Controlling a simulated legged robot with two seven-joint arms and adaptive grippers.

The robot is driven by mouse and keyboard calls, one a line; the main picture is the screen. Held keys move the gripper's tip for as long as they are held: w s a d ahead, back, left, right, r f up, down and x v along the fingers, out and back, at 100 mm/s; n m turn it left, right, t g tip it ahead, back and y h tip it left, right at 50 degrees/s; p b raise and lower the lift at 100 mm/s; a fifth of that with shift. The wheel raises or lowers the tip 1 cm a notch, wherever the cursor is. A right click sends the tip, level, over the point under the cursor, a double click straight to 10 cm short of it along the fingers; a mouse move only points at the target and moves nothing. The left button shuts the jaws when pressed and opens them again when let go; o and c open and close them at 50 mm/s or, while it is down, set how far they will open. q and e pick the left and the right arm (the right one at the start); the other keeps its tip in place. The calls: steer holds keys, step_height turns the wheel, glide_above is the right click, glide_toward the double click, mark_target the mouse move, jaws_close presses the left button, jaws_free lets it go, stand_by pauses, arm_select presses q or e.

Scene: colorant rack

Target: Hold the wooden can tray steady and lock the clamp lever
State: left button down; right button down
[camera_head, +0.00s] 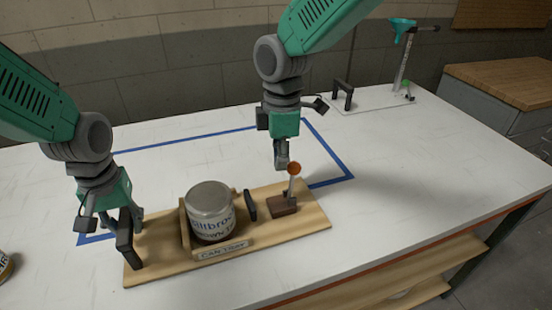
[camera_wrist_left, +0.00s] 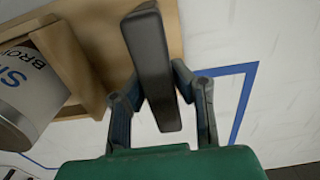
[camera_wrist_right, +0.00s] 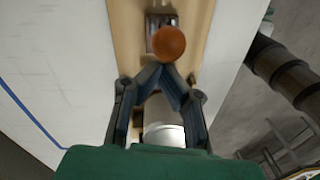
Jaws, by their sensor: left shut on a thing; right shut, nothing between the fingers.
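The wooden can tray (camera_head: 160,263) lies on the table with a labelled can (camera_head: 210,210) standing in its holder. The clamp lever (camera_head: 292,182) has an orange knob (camera_head: 294,168) and stands nearly upright on a brown block (camera_head: 283,206). A black clamp pad (camera_head: 250,205) is beside the can. My left gripper (camera_head: 129,222) is shut on the tray's black handle (camera_head: 126,243); the handle (camera_wrist_left: 152,70) also shows between its fingers in the left wrist view. My right gripper (camera_head: 281,163) is shut and empty, just left of the orange knob, which also shows in the right wrist view (camera_wrist_right: 169,43).
Blue tape (camera_head: 335,164) marks a rectangle on the white table. A white board (camera_head: 372,97) with a black handle and a teal-topped stand (camera_head: 402,55) is at the back right. Another can (camera_head: 5,266) is at the left edge. The table's right side is clear.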

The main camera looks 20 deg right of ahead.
mark_target(298, 163)
steer(key=shift+d, duration=0.15)
steer(key=shift+d+y, duration=0.3)
steer(key=shift+d, duration=0.15)
steer(key=shift+d+y, duration=1.4)
steer(key=shift+y, duration=0.2)
steer(key=shift+d+f+y, duration=0.25)
steer(key=shift+d+y, duration=0.05)
steer(key=shift+d, duration=0.7)
